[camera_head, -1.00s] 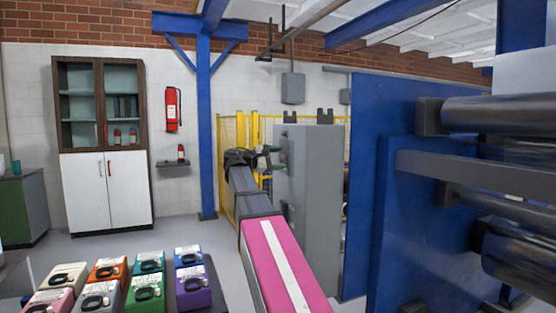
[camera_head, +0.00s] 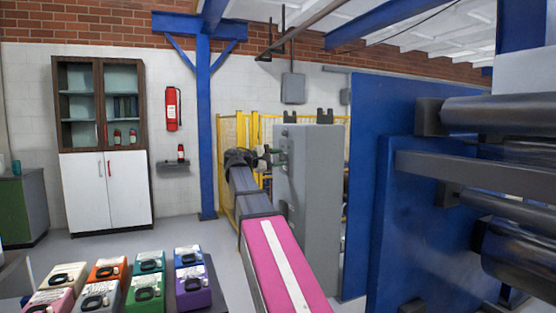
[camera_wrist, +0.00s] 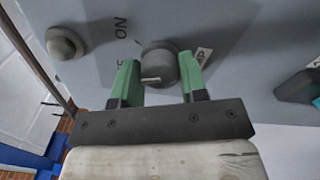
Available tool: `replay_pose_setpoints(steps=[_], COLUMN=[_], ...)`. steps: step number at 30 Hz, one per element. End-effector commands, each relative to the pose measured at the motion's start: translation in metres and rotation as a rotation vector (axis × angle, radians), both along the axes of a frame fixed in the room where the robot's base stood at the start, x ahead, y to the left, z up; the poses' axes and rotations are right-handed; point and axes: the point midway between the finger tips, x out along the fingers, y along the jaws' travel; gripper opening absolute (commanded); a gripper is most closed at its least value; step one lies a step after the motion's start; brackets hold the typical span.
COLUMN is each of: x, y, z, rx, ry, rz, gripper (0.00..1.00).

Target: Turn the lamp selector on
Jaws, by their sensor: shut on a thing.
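The lamp selector (camera_wrist: 160,64) is a round grey knob on a grey panel. In the wrist view it sits between the two green fingers of my gripper (camera_wrist: 159,74), which is shut on it. A light pointer mark on the knob lies toward its lower left. The word ON is printed up and to the left of the knob; another word beside the left finger is mostly hidden. A pale tag at the right is partly covered. In the head view my gripper (camera_head: 275,158) meets the left side of the tall grey cabinet (camera_head: 315,190); the knob is too small to make out there.
A round grey button (camera_wrist: 64,43) sits left of the knob, and a dark block (camera_wrist: 299,87) juts out at the right. In the head view, a blue machine wall (camera_head: 375,130) with rollers stands right of the cabinet. Several coloured boxes (camera_head: 145,290) stand at lower left.

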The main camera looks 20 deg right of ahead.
Motion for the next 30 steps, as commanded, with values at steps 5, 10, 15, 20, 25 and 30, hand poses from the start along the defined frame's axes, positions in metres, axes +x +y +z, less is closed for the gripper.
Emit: replay_pose_setpoints(steps=[5, 10, 15, 20, 25, 30], x=[-0.0005, -0.0006, -0.0007, -0.0006, -0.0006, -0.0007], y=[0.0002, 0.0002, 0.0002, 0.0002, 0.0003, 0.0003], z=[-0.0008, -0.001, -0.0014, -0.0017, -0.002, -0.0022], rx=[0.006, 0.012, 0.018, 0.022, 0.027, 0.03], ry=[-0.146, -0.308, -0.468, -0.609, -0.737, -0.832], rz=[-0.001, -0.002, -0.002, -0.002, -0.002, -0.001], gripper=[0.16, 0.16, 0.16, 0.16, 0.16, 0.16])
